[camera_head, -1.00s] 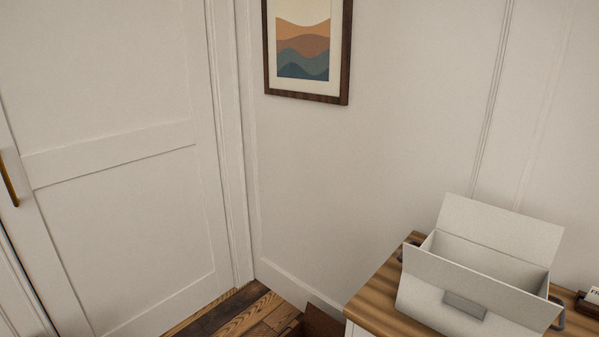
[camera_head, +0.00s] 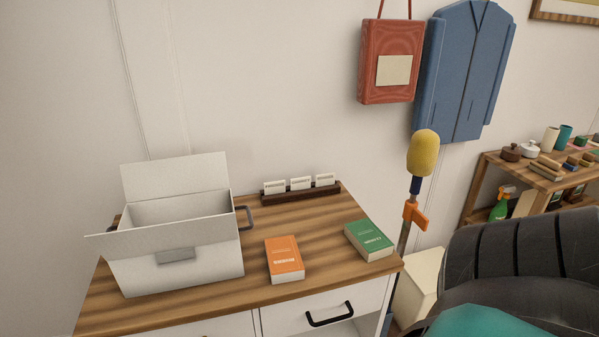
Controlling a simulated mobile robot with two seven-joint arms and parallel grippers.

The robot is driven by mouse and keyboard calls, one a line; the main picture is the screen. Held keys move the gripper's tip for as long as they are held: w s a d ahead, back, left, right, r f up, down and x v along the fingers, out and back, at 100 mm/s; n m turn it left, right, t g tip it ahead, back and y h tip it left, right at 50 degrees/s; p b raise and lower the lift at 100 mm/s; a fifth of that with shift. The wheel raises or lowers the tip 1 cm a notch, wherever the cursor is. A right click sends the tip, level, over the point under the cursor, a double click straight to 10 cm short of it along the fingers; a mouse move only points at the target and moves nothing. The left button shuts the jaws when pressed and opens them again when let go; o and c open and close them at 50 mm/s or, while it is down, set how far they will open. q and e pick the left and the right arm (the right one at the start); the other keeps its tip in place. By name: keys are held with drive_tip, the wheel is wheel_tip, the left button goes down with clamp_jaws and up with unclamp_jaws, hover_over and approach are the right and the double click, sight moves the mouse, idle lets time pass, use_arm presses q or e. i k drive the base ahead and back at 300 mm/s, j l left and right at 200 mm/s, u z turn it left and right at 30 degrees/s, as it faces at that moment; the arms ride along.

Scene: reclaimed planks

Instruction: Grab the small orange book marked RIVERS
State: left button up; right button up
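A small orange book (camera_head: 284,258) lies flat on the wooden top of a white cabinet (camera_head: 190,292), between an open white box and a green book. White lettering shows near its front edge, too small to read surely. The green book (camera_head: 369,240) lies flat at the right end of the same top, also with white lettering. Neither of my grippers is in view.
A dark holder (camera_head: 301,194) with several cards sits at the back. A duster (camera_head: 422,155) stands right of the cabinet, near a black-and-teal chair (camera_head: 524,262). A shelf (camera_head: 482,188) stands at right.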

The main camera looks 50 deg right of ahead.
sight(286, 263)
drive_tip(key=z, duration=1.5)
